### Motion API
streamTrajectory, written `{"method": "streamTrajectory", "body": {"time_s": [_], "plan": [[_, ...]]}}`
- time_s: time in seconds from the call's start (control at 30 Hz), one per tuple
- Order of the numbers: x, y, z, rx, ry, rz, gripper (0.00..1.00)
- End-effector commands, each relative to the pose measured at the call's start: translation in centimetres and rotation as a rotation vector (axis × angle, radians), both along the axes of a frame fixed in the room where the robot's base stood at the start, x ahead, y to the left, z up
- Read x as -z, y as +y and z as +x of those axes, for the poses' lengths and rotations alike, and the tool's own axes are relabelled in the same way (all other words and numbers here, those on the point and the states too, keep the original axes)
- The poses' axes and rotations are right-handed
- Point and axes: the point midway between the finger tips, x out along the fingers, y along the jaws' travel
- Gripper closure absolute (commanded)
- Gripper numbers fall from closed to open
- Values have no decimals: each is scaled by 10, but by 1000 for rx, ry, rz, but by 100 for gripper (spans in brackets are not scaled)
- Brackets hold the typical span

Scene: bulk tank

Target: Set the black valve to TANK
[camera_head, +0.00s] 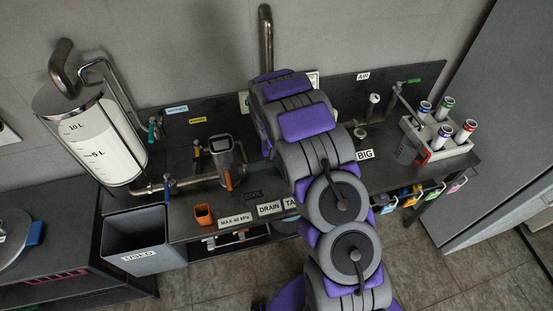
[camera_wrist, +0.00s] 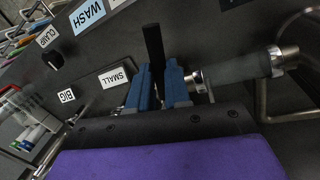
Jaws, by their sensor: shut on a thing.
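The black valve's handle (camera_wrist: 153,42) shows in the wrist view as a dark bar rising from between the two blue fingers of my gripper (camera_wrist: 159,74). The fingers are shut on it. The rest of the valve is hidden by the fingers. In the head view my arm covers both the gripper and the black valve. The DRAIN label (camera_head: 268,208) and the partly covered TANK label (camera_head: 290,204) sit on the bench front, left of my arm. Which label the handle points to cannot be told.
A metal pipe with a grey sleeve (camera_wrist: 236,68) lies close right of the fingers. SMALL (camera_wrist: 115,77) and WASH (camera_wrist: 90,12) labels are to the left. A clear tank (camera_head: 100,140), a grey bin (camera_head: 140,240) and a rack of tubes (camera_head: 440,138) stand around the bench.

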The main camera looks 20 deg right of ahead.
Motion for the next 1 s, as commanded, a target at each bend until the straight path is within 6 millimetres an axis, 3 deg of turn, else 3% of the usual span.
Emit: {"method": "streamTrajectory", "body": {"time_s": [0.4, 1.0], "plan": [[-1, -17, -2, -230, -5, 1, 100], [-1, -20, -2, -277, -5, 0, 100]]}}
